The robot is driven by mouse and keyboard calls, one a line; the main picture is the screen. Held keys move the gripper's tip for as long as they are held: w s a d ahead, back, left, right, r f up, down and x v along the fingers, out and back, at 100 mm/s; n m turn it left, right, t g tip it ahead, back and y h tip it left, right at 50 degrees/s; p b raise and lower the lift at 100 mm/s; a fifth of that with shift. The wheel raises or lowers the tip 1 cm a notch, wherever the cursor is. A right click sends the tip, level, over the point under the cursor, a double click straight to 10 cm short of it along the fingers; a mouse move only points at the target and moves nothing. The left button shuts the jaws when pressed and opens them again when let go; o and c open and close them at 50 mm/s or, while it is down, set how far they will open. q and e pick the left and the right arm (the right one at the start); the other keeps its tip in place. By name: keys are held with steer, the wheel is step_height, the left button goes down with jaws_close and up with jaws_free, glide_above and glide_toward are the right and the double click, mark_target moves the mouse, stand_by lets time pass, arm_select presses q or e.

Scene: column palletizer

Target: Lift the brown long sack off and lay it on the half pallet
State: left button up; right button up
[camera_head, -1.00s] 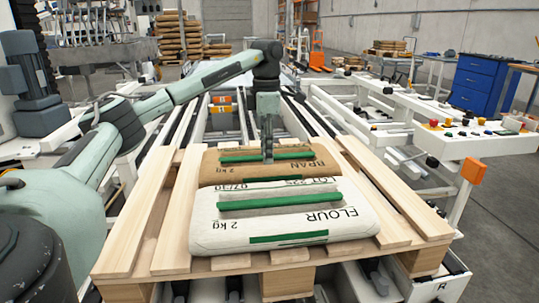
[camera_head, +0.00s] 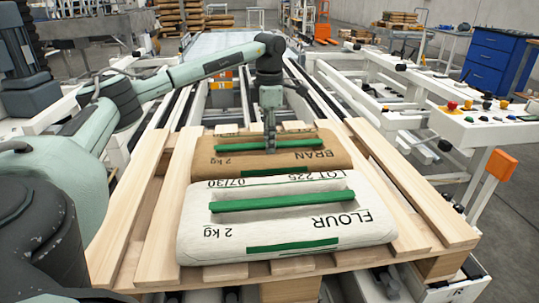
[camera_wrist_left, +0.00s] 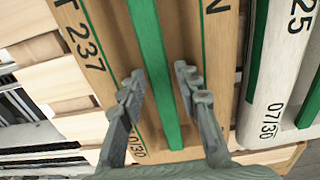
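The brown sack (camera_head: 315,161), marked BRAN, lies behind the white FLOUR sack (camera_head: 345,222) on a light wooden pallet (camera_head: 143,243). It has a raised green strip (camera_head: 228,146) along its top, which also shows in the left wrist view (camera_wrist_left: 150,45). My left gripper (camera_head: 270,148) points down over the middle of the brown sack. In the left wrist view its two fingers (camera_wrist_left: 158,82) are apart, one on each side of the green strip, with gaps visible. Whether the fingertips touch the sack cannot be told. My right gripper is out of view. No separate half pallet can be made out.
The white sack lies close in front of the brown one. Roller conveyor rails (camera_head: 223,110) run behind the pallet. A white control panel (camera_head: 480,115) with buttons stands on the right, near a blue cabinet (camera_head: 492,62). Stacked pallets stand far back.

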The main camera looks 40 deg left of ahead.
arm_select(q)
step_height(320, 180, down, 2)
steer(key=shift+f, duration=0.15)
jaws_close()
stand_by(0.3)
steer(key=shift+w+r, duration=0.15)
steer(key=shift+r, duration=0.1)
